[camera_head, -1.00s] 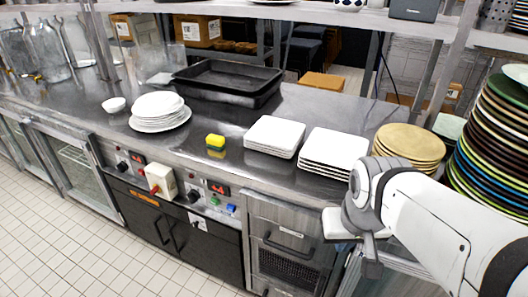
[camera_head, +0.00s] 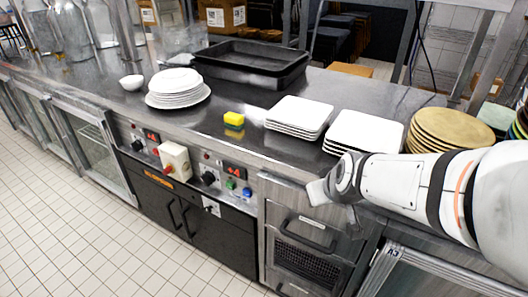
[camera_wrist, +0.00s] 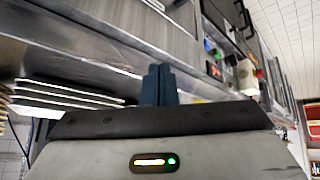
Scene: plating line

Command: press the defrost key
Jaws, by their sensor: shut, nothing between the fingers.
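The control panel on the counter front holds a green key (camera_head: 230,184) and a blue key (camera_head: 247,191) side by side, below a lit red display (camera_head: 235,172). Their labels are too small to read, so I cannot tell which is the defrost key. The panel also shows in the wrist view, turned on its side, with a red display (camera_wrist: 214,70) and small coloured keys near it. My gripper (camera_wrist: 158,84) is shut and empty, its dark fingers together. In the head view it is to the right of the keys, clear of them, near the counter's front edge.
A cream box with a red knob (camera_head: 175,160) juts out left of the keys, with a black dial (camera_head: 208,178) between. White square plates (camera_head: 364,131) stand close above my wrist. A yellow sponge (camera_head: 234,118) lies on the counter. The tiled floor in front is clear.

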